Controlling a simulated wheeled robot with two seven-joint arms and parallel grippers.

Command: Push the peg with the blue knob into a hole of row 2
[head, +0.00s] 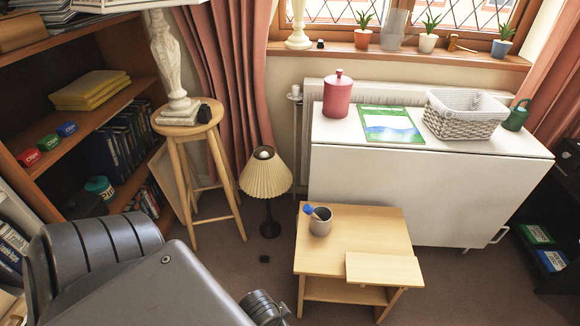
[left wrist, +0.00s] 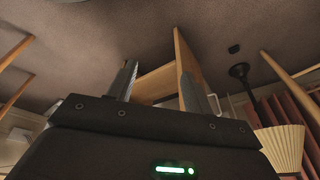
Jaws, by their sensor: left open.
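The peg's blue knob (head: 308,209) shows at the rim of a grey cup (head: 321,227); the peg leans in the cup and its lower part is hidden. The cup stands on a small wooden table (head: 345,240). A flat light-wood board (head: 384,269) lies at the table's front right corner; I cannot make out holes or rows on it. My left gripper (left wrist: 158,82) is open in the left wrist view, with nothing visible between its fingers and wooden furniture beyond them. In the head view only my left arm shows, at lower left. My right gripper is not in view.
A lamp with a pleated shade (head: 265,172) stands left of the table. A wooden stool (head: 188,130) and a bookshelf (head: 70,135) are further left. A white cabinet (head: 420,195) stands behind the table. Some carpet in front of the lamp is clear.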

